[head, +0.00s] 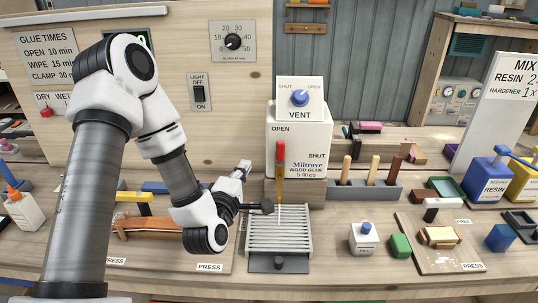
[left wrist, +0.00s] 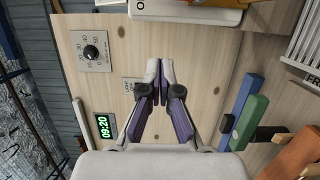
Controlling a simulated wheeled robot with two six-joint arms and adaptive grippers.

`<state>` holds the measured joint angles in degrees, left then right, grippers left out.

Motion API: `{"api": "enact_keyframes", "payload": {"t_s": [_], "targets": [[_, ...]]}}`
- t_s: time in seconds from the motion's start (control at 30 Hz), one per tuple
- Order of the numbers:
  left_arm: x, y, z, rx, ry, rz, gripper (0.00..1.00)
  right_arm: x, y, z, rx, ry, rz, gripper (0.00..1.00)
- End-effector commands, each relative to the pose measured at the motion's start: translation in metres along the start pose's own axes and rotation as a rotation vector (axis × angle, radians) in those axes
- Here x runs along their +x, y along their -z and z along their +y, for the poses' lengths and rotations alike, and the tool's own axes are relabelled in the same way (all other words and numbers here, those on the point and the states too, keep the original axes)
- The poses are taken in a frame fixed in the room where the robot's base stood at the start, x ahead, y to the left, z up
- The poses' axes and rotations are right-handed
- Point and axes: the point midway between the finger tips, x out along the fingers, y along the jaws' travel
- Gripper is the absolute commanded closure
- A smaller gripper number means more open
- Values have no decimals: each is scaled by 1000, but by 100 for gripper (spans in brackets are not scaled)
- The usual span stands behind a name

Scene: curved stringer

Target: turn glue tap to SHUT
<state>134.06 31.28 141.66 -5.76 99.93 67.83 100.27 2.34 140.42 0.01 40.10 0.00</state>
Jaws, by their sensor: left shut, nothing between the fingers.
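The glue tap (head: 280,160) is a red-handled lever with a yellow lower part on the front of the white Miltrove wood glue container (head: 298,140). Its handle points up, between OPEN printed at upper left and SHUT at right. A thin pale line runs down below the tap to the slatted drip tray (head: 262,236). My left gripper (head: 243,168) is to the left of the tap, apart from it. In the left wrist view the left gripper (left wrist: 160,66) is shut and empty; the container's edge (left wrist: 190,16) shows at the top. My right gripper is not in view.
A white VENT box with a blue knob (head: 299,98) sits on top of the container. A rack with wooden handles (head: 362,192) stands to the right. A white bottle with a blue cap (head: 364,238) and a green block (head: 400,246) are at front right. The wooden back board (left wrist: 205,70) is close.

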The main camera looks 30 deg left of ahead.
Motion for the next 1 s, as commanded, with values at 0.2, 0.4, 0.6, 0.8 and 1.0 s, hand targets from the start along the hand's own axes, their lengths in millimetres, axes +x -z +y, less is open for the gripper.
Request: {"api": "enact_keyframes", "payload": {"t_s": [0.2, 0.4, 0.6, 0.8, 1.0], "targets": [[46, 0, 4, 4, -1, 0, 100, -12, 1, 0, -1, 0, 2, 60], [85, -7, 3, 8, 2, -5, 100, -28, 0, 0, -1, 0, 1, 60], [90, -34, 0, 5, 2, -5, 100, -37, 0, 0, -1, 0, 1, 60], [91, -40, -2, 1, 2, -1, 100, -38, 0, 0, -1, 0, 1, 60], [91, -39, -2, 1, 2, -1, 100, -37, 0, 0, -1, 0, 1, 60]]}}
